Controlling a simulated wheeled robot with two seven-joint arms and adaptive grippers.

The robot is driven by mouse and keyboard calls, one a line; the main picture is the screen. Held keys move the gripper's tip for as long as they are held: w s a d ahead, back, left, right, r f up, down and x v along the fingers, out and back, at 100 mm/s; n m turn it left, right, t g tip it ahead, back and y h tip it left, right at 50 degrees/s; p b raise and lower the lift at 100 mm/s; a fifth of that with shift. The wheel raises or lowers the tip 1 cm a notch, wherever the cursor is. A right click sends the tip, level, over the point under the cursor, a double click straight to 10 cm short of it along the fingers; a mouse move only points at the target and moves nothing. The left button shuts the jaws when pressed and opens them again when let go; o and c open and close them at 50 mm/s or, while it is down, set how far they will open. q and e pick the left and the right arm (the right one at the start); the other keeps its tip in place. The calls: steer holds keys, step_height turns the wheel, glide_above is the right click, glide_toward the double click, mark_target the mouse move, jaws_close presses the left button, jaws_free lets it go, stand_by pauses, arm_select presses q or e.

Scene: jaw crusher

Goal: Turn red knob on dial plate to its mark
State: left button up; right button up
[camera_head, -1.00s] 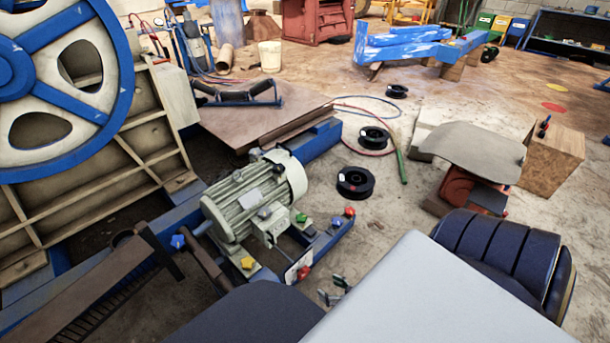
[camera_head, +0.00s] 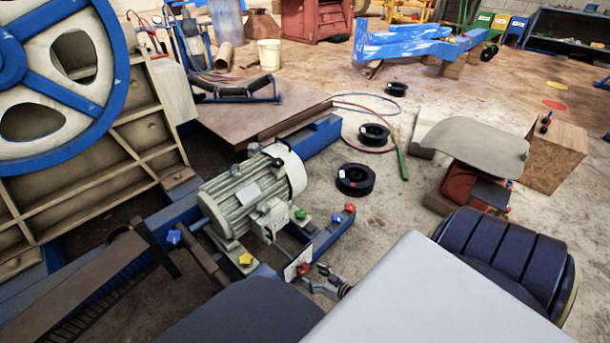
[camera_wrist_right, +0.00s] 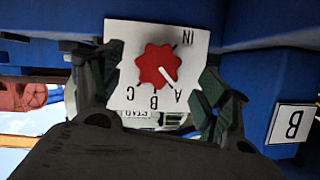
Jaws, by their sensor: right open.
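The red knob (camera_wrist_right: 158,66) is lobed, with a white pointer line aimed to the lower right, toward the letter A. It sits on a white dial plate (camera_wrist_right: 122,35) marked IN, A, B and C. My right gripper (camera_wrist_right: 163,70) is open, its dark fingers on either side of the knob; I cannot tell whether they touch it. In the head view the right gripper (camera_head: 316,277) is just right of the red knob (camera_head: 303,269) and the white plate (camera_head: 290,271), at the end of the blue motor base. My left gripper is not in view.
A second plate with a B (camera_wrist_right: 291,123) is to the right in the wrist view. A grey-green motor (camera_head: 250,190) stands behind the dial, with yellow, green, blue and red knobs around it. Black spools (camera_head: 355,180) lie on the floor beyond.

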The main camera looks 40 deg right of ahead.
mark_target(305, 272)
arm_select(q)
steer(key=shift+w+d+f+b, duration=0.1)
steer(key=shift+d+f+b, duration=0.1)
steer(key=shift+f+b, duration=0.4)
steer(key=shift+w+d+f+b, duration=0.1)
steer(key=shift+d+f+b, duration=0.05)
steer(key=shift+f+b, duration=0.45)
arm_select(e)
steer(key=shift+x, duration=2.75)
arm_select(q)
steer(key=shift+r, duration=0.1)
arm_select(e)
steer(key=shift+c, duration=0.2)
steer(key=c, duration=1)
